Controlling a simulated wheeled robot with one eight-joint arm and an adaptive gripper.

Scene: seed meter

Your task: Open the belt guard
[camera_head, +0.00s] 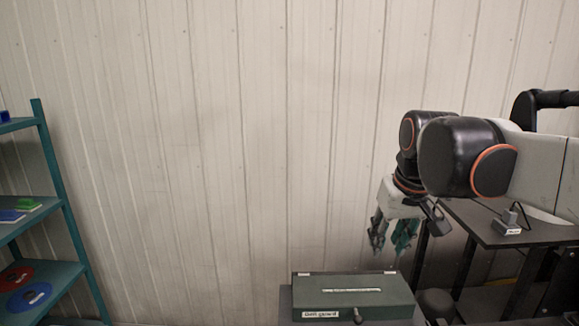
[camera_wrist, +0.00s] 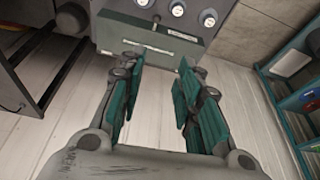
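The belt guard (camera_head: 340,284) is a dark green box-like cover with a white label on its front, low in the middle right of the head view. Its top looks flat and shut, with a pale strip along it. A small knob or handle (camera_head: 358,315) sticks out at its front. The guard also shows in the wrist view (camera_wrist: 120,34), beyond my fingers. My gripper (camera_head: 389,240) hangs above and behind the guard's right end, fingers pointing down. In the wrist view its green-padded fingers (camera_wrist: 160,75) are spread with nothing between them.
In the wrist view several round white dials (camera_wrist: 178,8) sit beside the guard. A green shelf rack (camera_head: 62,180) with coloured parts stands at the left. A dark side table (camera_head: 480,225) with a small device (camera_head: 507,223) stands at the right. The space between rack and guard looks clear.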

